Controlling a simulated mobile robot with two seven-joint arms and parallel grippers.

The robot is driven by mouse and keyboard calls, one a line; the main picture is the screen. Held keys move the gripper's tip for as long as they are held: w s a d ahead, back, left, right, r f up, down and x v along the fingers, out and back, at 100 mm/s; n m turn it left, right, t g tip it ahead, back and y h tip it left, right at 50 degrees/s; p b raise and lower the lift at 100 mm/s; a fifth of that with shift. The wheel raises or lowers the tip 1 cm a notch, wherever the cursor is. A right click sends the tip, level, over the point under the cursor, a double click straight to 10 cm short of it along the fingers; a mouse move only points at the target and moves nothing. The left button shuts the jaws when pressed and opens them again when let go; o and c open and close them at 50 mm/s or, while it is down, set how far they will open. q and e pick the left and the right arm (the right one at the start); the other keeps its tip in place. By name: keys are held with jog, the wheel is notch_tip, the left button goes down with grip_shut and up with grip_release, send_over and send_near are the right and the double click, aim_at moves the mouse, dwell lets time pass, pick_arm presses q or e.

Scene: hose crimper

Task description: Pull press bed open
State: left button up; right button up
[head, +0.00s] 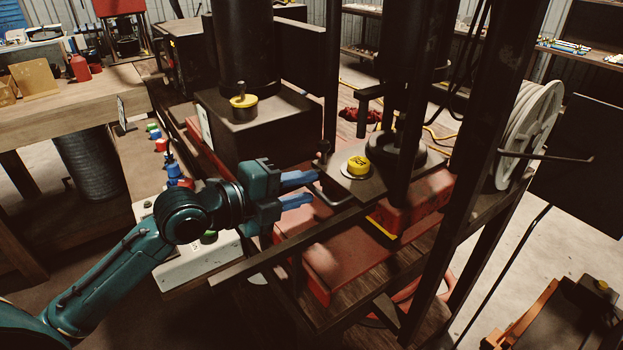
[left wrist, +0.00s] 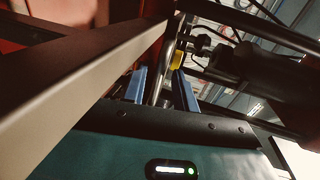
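The press bed (head: 375,185) is a dark flat plate low in the press frame, with a yellow-capped round part (head: 358,165) on it. A dark curved handle (head: 323,196) shows at its left front edge. My left gripper (head: 306,189) reaches in from the left, its two blue fingers apart and pointing at this handle. In the left wrist view the fingers (left wrist: 162,90) stand on either side of a bar (left wrist: 160,75), probably the handle. I cannot tell whether they touch it. My right gripper is in neither view.
A dark frame rail (head: 285,245) runs just below my left gripper. Dark upright posts (head: 467,160) stand right of the bed. Red housings (head: 340,262) sit below it. A white control box (head: 200,258) lies beneath my left wrist. A hose reel (head: 530,130) stands at the right.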

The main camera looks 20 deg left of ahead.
pick_arm(q)
jog(key=shift+x, duration=1.2)
jog(key=shift+c, duration=0.2)
grip_shut()
